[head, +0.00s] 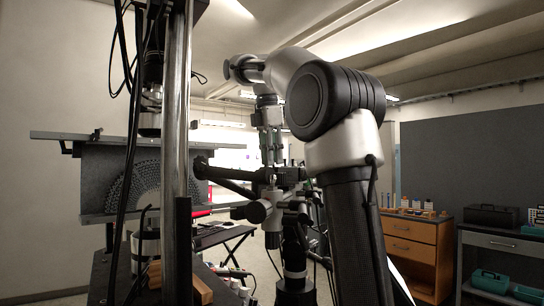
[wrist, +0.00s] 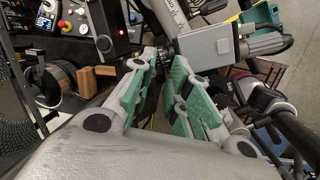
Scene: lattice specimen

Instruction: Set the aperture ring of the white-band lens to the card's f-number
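In the wrist view my gripper (wrist: 164,62) has its two green-padded fingers on either side of a dark ribbed lens barrel (wrist: 164,72). The fingers stand apart; whether the pads touch the barrel I cannot tell. The barrel joins a grey camera-like body (wrist: 207,47) to its right. No white band shows on the part of the barrel in sight, and no readable card or f-number shows. In the head view my gripper (head: 271,160) points down over a cluster of dark and silver optical parts (head: 262,211); the fingertips are too small there to judge.
A black control box (wrist: 88,22) with knobs and a red light is at the wrist view's upper left. A copper-coloured coil (wrist: 62,80) stands below it. In the head view, a metal post (head: 178,130) stands left of my arm, and a wooden cabinet (head: 412,240) is at right.

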